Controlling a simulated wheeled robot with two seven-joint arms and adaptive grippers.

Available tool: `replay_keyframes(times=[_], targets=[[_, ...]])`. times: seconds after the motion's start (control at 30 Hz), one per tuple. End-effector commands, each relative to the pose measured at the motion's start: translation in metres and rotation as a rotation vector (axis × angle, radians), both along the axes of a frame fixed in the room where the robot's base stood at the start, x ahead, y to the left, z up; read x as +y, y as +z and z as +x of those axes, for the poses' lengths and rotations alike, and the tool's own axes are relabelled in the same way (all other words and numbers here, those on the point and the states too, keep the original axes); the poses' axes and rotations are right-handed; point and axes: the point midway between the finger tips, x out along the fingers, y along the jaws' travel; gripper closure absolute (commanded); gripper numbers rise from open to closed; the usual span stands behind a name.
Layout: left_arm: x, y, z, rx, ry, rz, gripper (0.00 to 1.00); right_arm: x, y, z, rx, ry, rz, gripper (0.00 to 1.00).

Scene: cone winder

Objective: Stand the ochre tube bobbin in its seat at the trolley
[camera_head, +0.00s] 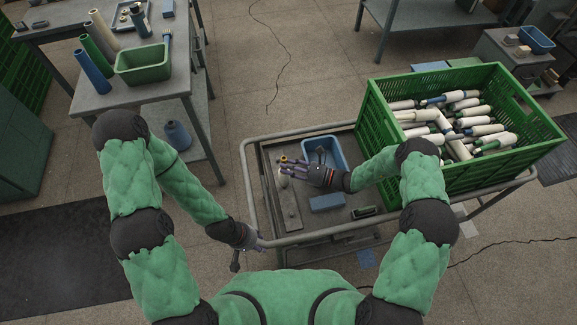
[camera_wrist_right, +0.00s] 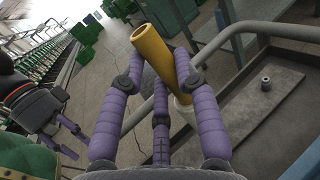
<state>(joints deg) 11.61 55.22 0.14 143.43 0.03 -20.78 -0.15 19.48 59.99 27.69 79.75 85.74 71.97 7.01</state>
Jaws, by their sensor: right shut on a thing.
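The ochre tube bobbin (camera_wrist_right: 155,55) is held between the purple fingers of my right gripper (camera_wrist_right: 160,92), tilted in the right wrist view. A pale, whitish piece (camera_wrist_right: 186,110) shows at its lower end; I cannot tell whether it belongs to the bobbin. In the head view my right gripper (camera_head: 290,168) is over the left part of the trolley (camera_head: 249,180), with the ochre end (camera_head: 284,159) showing at its fingertips. A small grey peg (camera_wrist_right: 266,84) stands on a grey plate (camera_wrist_right: 258,125). My left gripper (camera_head: 240,262) hangs empty outside the trolley's near left corner, its fingers apart.
A blue bin (camera_head: 338,150), a blue block (camera_head: 327,202) and a dark small item (camera_head: 364,211) are on the trolley. A green crate (camera_head: 385,125) full of bobbins stands on its right. The trolley's rail (camera_wrist_right: 222,38) runs close to my right fingers. A side table (camera_head: 100,100) stands left.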

Motion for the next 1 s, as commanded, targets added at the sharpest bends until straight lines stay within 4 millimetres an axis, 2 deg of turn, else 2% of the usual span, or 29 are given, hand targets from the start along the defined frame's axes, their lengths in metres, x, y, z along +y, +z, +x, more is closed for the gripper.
replay_keyframes(times=[0.7,1.0], targets=[[0.0,-0.014,0.0,0.0,0.0,0.0,0.6,0.0,-0.016,0.0,0.0,0.0,0.0,1.0],[0.0,-0.014,0.0,0.0,0.0,0.0,0.6,0.0,-0.017,0.0,0.0,0.0,0.0,1.0]])
